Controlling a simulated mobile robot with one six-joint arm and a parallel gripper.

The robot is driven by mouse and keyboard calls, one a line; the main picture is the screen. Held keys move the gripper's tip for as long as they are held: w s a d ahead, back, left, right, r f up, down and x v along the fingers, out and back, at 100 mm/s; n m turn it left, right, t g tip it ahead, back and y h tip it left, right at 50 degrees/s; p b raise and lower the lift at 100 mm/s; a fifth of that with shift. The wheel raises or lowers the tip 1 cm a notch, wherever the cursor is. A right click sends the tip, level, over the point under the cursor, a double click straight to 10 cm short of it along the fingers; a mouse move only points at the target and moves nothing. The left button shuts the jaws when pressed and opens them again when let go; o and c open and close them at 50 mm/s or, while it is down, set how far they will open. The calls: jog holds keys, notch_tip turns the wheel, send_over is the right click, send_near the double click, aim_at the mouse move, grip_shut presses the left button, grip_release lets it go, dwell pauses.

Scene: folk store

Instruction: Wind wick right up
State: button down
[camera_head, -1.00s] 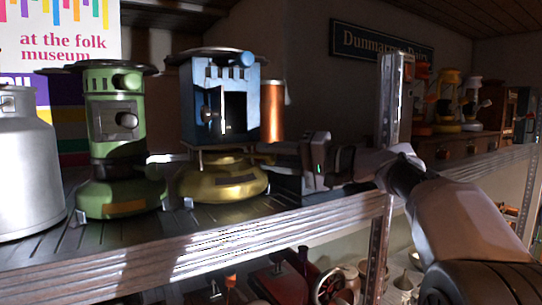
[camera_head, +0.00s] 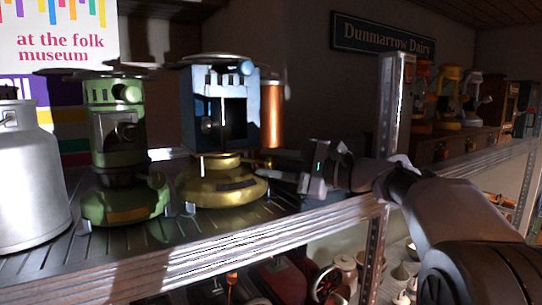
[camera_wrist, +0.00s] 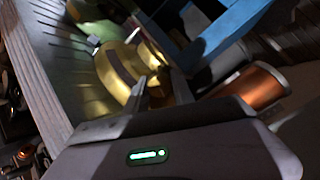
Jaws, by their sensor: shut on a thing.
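A paraffin heater with a blue, open-fronted upper housing (camera_head: 220,108) and a brass-yellow tank (camera_head: 217,184) stands upright on the shelf. The yellow tank also shows in the wrist view (camera_wrist: 118,76), with part of the blue housing (camera_wrist: 222,38). My gripper (camera_head: 270,163) reaches in from the right, low at the right side of the heater, just above the tank. Its jaws are shut on the small wick knob there, which the fingers mostly hide. The wick itself cannot be made out.
A green heater (camera_head: 122,150) stands close on the left, with a grey metal can (camera_head: 30,175) beyond it. A copper cylinder (camera_head: 272,115) is behind my gripper. The metal shelf edge (camera_head: 200,255) runs in front, and an upright post (camera_head: 393,105) stands to the right.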

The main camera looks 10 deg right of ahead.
jog(key=m+p, duration=0.3)
jog(key=m, duration=0.1)
jog(key=shift+r+m, duration=0.15)
jog(key=shift+m, duration=0.15)
jog(key=m+p, duration=0.3)
jog(key=shift+m+p, duration=0.4)
jog(key=m+p, duration=0.3)
jog(key=p, duration=0.1)
jog(key=shift+s+m, duration=0.1)
jog(key=shift+m, duration=0.3)
jog(key=shift+m+p, duration=0.75)
jog(key=shift+m, duration=0.05)
jog(key=shift+f, duration=0.25)
jog(key=c, duration=1.1)
grip_release()
